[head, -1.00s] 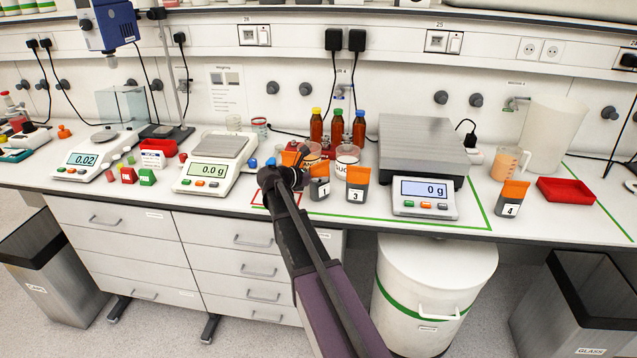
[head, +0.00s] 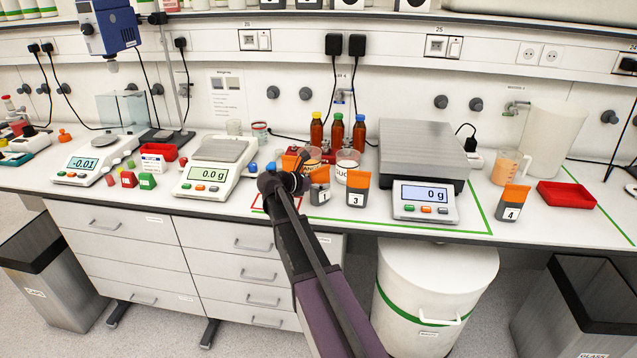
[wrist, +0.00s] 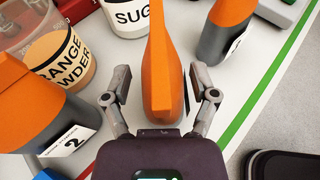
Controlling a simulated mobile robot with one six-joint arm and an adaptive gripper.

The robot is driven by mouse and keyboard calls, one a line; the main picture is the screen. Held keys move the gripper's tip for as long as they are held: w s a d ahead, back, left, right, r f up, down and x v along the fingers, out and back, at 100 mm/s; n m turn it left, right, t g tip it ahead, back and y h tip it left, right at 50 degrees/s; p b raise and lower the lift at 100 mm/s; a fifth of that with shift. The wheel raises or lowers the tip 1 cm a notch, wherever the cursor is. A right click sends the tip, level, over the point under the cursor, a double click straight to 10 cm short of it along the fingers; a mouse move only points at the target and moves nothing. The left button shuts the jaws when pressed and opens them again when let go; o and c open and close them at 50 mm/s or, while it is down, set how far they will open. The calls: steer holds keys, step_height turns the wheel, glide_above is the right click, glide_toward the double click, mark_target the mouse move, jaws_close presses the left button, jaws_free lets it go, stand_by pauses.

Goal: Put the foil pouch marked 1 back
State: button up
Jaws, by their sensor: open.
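The foil pouch marked 1 (head: 320,180), grey with an orange top, stands upright on the bench. In the wrist view, an orange-topped grey pouch (wrist: 164,75), apparently this one, stands between the two fingers of my gripper (wrist: 161,72). The fingers are open, one on each side, with visible gaps to it. Its label is mostly turned out of sight there. In the head view my gripper (head: 298,181) is just left of the pouch, its fingers largely hidden by the dark wrist.
Pouch 3 (head: 357,188) stands close on the right; pouch 2 (wrist: 50,120) is close on the left. Sugar (head: 346,163) and orange powder (wrist: 62,62) containers stand behind. Pouch 4 (head: 511,203) is far right, beyond the large scale (head: 424,190). A green line (wrist: 262,95) runs along the bench.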

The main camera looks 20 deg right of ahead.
steer(key=shift+r, duration=0.15)
steer(key=shift+s+a+r+p, duration=0.1)
steer(key=shift+a+r+p, duration=0.15)
steer(key=shift+a+p, duration=0.25)
steer(key=p+v, duration=0.3)
steer(key=v, duration=0.7)
steer(key=shift+a, duration=0.45)
steer(key=shift+s, duration=0.1)
steer(key=s+a+f+m+g+y, duration=0.1)
steer(key=s+a+f+m+y, duration=0.3)
steer(key=s+m, duration=0.2)
steer(key=s+a+f+m+y, duration=0.4)
steer(key=s+m, duration=0.3)
steer(key=s, duration=0.3)
steer(key=s+a+f+m+g+y, duration=0.1)
steer(key=s+a+f+m+y, duration=0.3)
steer(key=s+m, duration=0.3)
steer(key=shift+s+f+g+y, duration=0.25)
steer(key=shift+s+y, duration=0.3)
steer(key=shift+y, duration=0.35)
steer(key=shift+r, duration=0.15)
